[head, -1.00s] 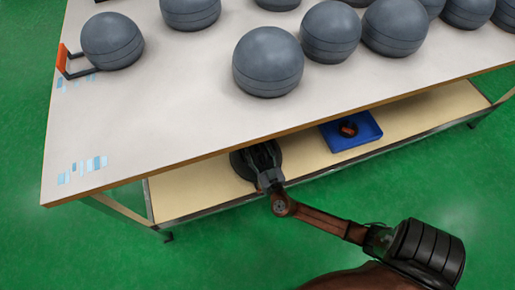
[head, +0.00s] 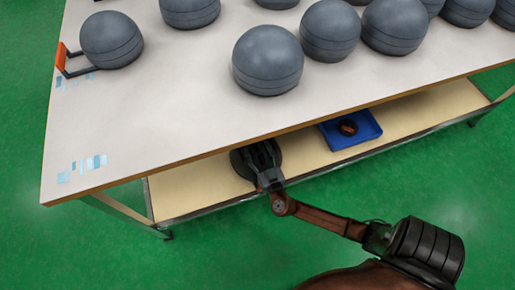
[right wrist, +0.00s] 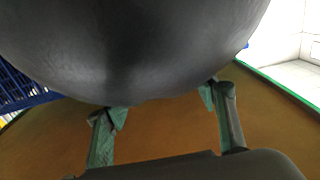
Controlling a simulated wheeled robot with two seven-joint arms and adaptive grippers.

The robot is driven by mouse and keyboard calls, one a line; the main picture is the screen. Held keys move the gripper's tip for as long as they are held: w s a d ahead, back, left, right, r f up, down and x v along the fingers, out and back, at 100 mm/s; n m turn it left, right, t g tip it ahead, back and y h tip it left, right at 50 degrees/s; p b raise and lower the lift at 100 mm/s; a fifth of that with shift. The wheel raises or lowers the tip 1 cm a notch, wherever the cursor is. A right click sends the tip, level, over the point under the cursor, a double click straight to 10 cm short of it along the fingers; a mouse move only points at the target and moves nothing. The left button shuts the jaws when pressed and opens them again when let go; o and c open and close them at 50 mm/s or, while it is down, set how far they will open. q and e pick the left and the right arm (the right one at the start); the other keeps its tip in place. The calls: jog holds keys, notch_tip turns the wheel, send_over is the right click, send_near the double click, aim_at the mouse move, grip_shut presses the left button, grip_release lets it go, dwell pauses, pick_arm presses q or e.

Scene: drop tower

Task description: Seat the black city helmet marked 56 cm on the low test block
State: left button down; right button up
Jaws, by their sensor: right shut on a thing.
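A dark, rounded shell, which looks like the black helmet (head: 240,165), is at the lower shelf under the table's front edge. It fills the upper part of the right wrist view (right wrist: 140,55), smooth and dark grey. My right gripper (head: 263,155) is shut on it; in the right wrist view both fingertips (right wrist: 163,108) meet its lower edge. The table edge hides part of the shell in the head view. No 56 cm mark shows, and I cannot pick out the low test block or tell what is under the shell. My left gripper is not in view.
The white tabletop (head: 150,130) overhangs the tan lower shelf (head: 190,187). Several grey round forms (head: 267,61) stand on top. An orange-ended bracket (head: 63,58) is at the far left. A blue tray (head: 350,131) with a small dark thing sits right of my gripper. The shelf's left end is clear.

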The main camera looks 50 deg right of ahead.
jog(key=o, duration=1.9)
jog(key=shift+o, duration=0.2)
jog(key=c, duration=0.4)
jog(key=shift+o, duration=0.2)
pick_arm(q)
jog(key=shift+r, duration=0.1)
pick_arm(e)
jog(key=shift+r, duration=0.15)
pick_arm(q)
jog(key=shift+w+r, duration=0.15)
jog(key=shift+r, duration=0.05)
pick_arm(e)
jog(key=shift+r, duration=0.5)
pick_arm(q)
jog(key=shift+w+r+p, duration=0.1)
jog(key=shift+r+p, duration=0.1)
jog(key=shift+p, duration=0.25)
pick_arm(e)
jog(key=shift+r, duration=0.45)
jog(key=shift+r+p, duration=1.1)
jog(key=shift+r, duration=1.45)
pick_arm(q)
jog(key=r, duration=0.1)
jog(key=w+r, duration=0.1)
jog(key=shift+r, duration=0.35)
